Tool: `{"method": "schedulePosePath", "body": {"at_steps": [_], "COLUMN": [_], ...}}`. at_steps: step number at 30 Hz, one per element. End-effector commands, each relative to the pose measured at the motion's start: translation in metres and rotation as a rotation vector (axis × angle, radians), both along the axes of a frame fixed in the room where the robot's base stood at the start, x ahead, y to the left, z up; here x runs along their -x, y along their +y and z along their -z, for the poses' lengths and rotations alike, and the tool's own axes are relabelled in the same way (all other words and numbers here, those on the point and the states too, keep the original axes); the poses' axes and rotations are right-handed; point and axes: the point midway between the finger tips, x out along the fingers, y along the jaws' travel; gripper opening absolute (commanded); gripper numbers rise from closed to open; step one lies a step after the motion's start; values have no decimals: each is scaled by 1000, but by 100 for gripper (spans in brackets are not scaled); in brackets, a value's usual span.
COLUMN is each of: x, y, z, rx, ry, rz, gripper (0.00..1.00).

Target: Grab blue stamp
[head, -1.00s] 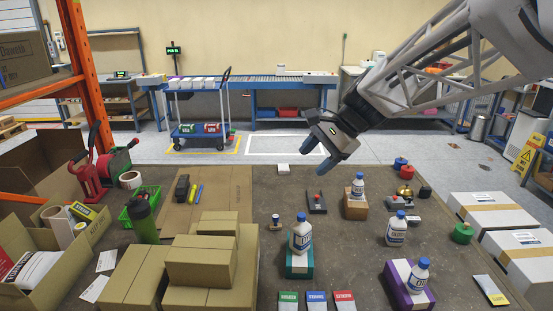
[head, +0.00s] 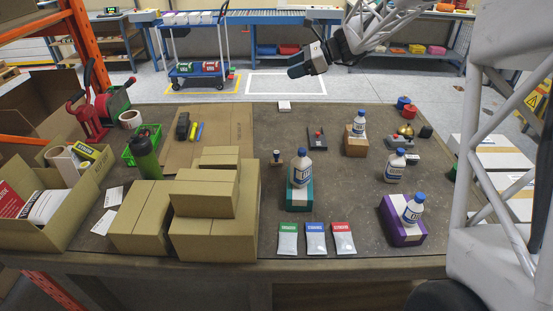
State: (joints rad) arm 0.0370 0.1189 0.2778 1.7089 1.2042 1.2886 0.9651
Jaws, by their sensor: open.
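A small stamp with a dark blue handle (head: 277,155) stands upright on the table, just left of a bottle on a teal box and right of the stacked cartons. My gripper (head: 297,68) is open and empty in the head view. It is in the air beyond the table's back edge, far from the stamp, and points left. The gap between its fingers is hard to make out at this size.
Stacked cartons (head: 205,190) stand left of the stamp. A white bottle (head: 301,172) on a teal box (head: 300,197) is close on its right. Three packets (head: 316,239) lie in front. A dark device with a red knob (head: 317,138) stands behind to the right.

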Motion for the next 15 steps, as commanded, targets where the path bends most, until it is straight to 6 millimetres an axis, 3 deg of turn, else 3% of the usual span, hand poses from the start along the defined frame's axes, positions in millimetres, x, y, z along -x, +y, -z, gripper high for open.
{"method": "schedulePosePath", "body": {"at_steps": [9, 15], "x": [-30, -29], "y": [2, 2], "z": [10, 63], "rx": [-69, -70], "ry": [63, 68], "rz": [46, 47], "gripper": [59, 59]}}
